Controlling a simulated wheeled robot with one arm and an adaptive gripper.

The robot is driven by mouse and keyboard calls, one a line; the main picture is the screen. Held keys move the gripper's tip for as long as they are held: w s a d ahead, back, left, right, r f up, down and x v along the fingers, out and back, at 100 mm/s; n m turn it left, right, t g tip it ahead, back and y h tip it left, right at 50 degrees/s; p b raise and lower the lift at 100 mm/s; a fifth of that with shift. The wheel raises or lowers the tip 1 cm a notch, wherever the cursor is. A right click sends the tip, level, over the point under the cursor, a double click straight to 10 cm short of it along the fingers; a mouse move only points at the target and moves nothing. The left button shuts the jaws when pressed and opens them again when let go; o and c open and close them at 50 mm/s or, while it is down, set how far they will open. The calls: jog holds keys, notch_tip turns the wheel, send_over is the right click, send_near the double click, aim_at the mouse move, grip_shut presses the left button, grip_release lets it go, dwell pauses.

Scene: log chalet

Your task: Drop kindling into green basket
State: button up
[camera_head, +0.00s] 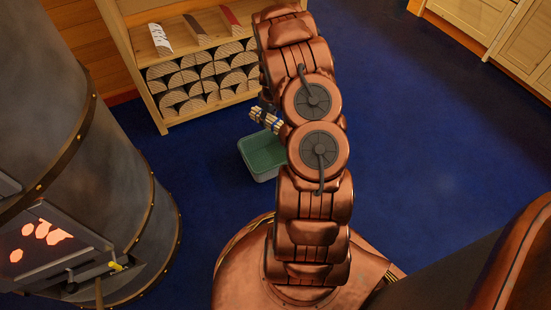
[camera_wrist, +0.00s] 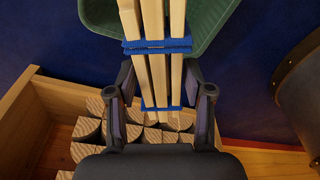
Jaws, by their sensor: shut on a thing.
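The kindling (camera_head: 265,119) is a bundle of pale sticks with blue bands. My gripper is shut on it, and in the wrist view the gripper (camera_wrist: 160,100) has a finger on each side of the kindling (camera_wrist: 157,70). The green basket (camera_head: 262,155) stands on the blue floor in the head view, partly hidden behind my arm. In the head view the kindling shows just above the basket's far edge in the picture. In the wrist view the sticks reach across the green basket (camera_wrist: 213,22); their height above it is hard to tell.
A wooden shelf (camera_head: 157,97) with several split logs (camera_head: 200,78) stands behind the basket. A round metal stove (camera_head: 100,165) with glowing openings is at the left. Blue floor (camera_head: 420,140) is clear on the right, with pale wooden cabinets (camera_head: 480,15) at the top right.

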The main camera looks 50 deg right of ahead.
jog(key=f, duration=0.1)
jog(key=s+d+f, duration=0.2)
jog(key=f, duration=0.1)
jog(key=shift+s+b, duration=0.25)
jog(key=shift+b, duration=0.05)
jog(key=shift+a+f+b, duration=0.1)
jog(key=shift+f+b, duration=0.85)
jog(key=shift+f, duration=2)
jog(key=o, duration=1.3)
jog(key=shift+c, duration=0.2)
jog(key=shift+r, duration=0.15)
jog(key=r, duration=0.4)
jog(key=s+r, duration=0.1)
jog(key=r, duration=0.6)
jog(key=shift+s+r, duration=0.3)
jog(key=shift+s, duration=0.1)
